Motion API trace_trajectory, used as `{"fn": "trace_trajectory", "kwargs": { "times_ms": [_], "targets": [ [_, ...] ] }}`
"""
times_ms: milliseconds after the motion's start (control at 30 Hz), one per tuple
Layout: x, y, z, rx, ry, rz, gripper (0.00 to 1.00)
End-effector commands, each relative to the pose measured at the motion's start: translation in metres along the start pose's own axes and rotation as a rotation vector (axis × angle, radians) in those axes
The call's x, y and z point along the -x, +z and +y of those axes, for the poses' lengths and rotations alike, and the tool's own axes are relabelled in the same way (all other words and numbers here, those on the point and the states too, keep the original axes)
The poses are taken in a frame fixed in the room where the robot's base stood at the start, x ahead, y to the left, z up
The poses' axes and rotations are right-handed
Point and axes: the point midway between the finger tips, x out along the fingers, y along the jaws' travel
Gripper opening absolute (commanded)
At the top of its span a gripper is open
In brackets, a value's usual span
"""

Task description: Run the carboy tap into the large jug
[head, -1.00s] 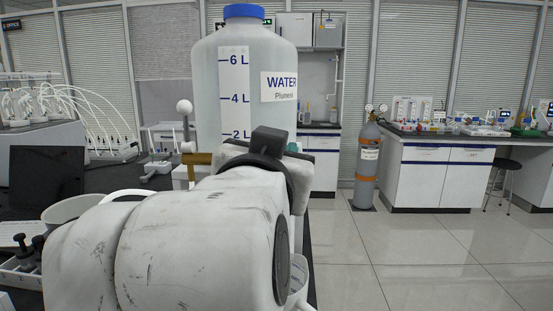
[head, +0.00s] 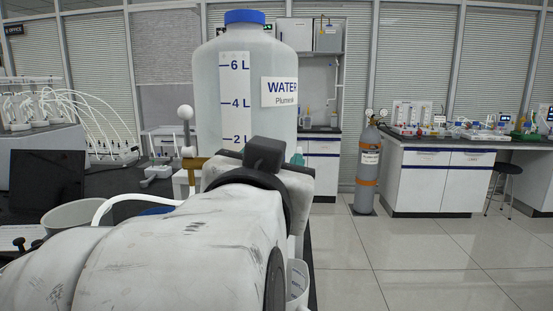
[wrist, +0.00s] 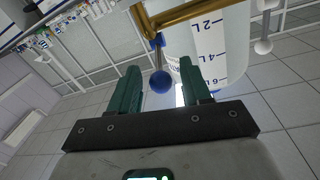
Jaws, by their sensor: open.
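The carboy (head: 222,95) is large and translucent, with a blue cap, a litre scale and a WATER label. Its brass tap (head: 196,163) sticks out low on the left, partly behind my arm. In the wrist view the carboy (wrist: 235,50) appears upside down, with the brass tap (wrist: 185,14) above and a blue ball-ended lever (wrist: 161,81) hanging from it. My gripper (wrist: 160,68) is open, its green fingers on either side of the blue ball, with gaps visible; depth is unclear. A white vessel (head: 298,284) shows beside my arm, mostly hidden; I cannot tell whether it is the large jug.
A pale bucket-like vessel (head: 78,214) and a white hose (head: 132,196) lie left of my arm, near a dark screen (head: 46,182). A white ball on a rod (head: 185,112) stands left of the carboy. A gas cylinder (head: 367,170) stands right; the floor there is clear.

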Motion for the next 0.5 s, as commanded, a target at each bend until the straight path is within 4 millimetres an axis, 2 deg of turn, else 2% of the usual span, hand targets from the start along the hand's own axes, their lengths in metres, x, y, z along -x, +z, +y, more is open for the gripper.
{"fn": "trace_trajectory", "kwargs": {
  "times_ms": [100, 300, 500],
  "targets": [
    [0.025, 0.001, -0.001, 0.0, -0.004, 0.002, 0.48],
    [0.061, 0.001, -0.001, -0.001, -0.004, 0.001, 0.48],
    [0.081, 0.001, -0.001, 0.001, -0.002, -0.001, 0.48]
  ]
}}
